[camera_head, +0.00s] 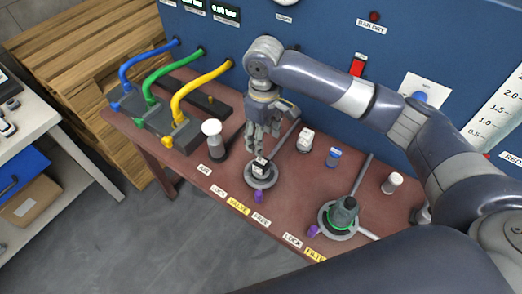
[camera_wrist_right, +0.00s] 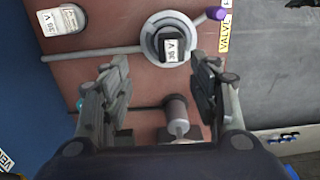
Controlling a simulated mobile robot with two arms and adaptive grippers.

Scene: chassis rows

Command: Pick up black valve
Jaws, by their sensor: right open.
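The black valve (camera_head: 261,168) is a small dark block with a white label on top. It sits in a round grey clamp ring (camera_head: 261,182) with a purple-ended handle, behind the yellow VALVE label. In the right wrist view the black valve (camera_wrist_right: 172,48) is in the ring, just beyond the fingertips. My right gripper (camera_head: 262,142) points down above it, and its fingers partly cover the view. The right wrist view shows my right gripper (camera_wrist_right: 162,65) open, with the fingers apart and nothing between them. My left gripper is out of view.
A grey cylinder with a white top (camera_head: 211,130) stands left of the ring. A white labelled part (camera_head: 305,139) and a blue-white part (camera_head: 333,157) stand right. Blue, green and yellow hoses (camera_head: 200,80) arch at the left.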

